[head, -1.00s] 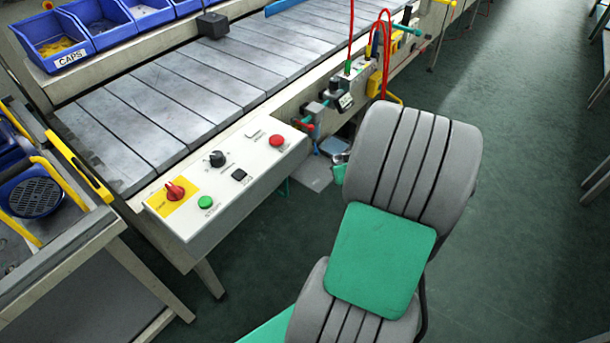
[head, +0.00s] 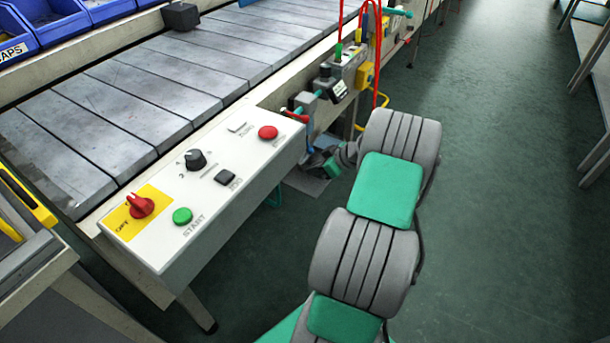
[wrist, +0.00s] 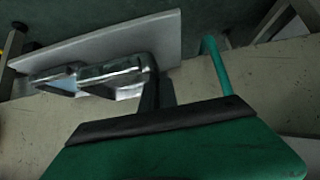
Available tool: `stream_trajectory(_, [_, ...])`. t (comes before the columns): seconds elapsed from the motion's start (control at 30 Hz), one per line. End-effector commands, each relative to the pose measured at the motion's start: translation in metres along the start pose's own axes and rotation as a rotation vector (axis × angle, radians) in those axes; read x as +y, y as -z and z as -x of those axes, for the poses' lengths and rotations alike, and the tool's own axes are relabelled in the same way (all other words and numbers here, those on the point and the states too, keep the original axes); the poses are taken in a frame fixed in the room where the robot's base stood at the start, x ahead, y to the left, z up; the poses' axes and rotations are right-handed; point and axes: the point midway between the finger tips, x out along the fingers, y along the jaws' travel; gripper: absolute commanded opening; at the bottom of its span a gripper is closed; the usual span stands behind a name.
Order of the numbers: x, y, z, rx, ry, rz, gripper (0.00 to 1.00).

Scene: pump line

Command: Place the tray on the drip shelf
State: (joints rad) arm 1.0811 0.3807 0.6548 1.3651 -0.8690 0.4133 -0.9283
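A flat grey plate (head: 306,182), likely the drip shelf, sits low beside the line frame, under the valve fittings. In the wrist view a pale grey slab (wrist: 140,40) with a straight light edge lies just beyond my gripper (wrist: 78,80); it looks like the same plate. The metallic fingers overlap the slab in the picture; I cannot tell whether they touch it. The gap between the fingers is unclear. In the head view my gripper is small and mostly hidden by my arm near the plate. I cannot make out a separate tray.
A white control panel (head: 205,195) with buttons and knobs juts out left of my arm. Valves with red hoses (head: 380,50) line the conveyor (head: 130,105) edge. A teal pipe (wrist: 216,66) stands close right of my gripper. The green floor (head: 490,180) to the right is clear.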

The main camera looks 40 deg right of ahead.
Motion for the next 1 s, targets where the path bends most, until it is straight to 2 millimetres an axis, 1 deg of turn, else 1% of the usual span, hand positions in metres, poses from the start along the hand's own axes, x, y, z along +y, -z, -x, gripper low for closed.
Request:
stream_trajectory(0.03, [0.000,0.008,-0.011,0.001,0.000,0.006,0.00])
stream_trajectory(0.1, [0.001,0.018,-0.020,0.001,-0.002,0.005,0.00])
stream_trajectory(0.2, [0.002,0.023,-0.027,0.001,-0.003,0.000,0.00])
stream_trajectory(0.27, [0.002,0.019,-0.033,0.000,-0.003,-0.002,0.00])
stream_trajectory(0.4, [0.002,0.001,-0.050,0.000,-0.005,-0.004,0.00])
stream_trajectory(0.67, [0.002,0.000,-0.050,0.000,-0.005,-0.003,0.00])
stream_trajectory(0.7, [0.002,-0.001,-0.050,0.000,-0.005,-0.004,0.05])
stream_trajectory(0.9, [0.002,-0.001,-0.050,0.000,-0.005,-0.004,0.21])
stream_trajectory(0.97, [0.002,0.000,-0.050,0.000,-0.005,-0.004,0.25])
stream_trajectory(1.0, [0.002,0.000,-0.050,0.000,-0.005,-0.004,0.25])
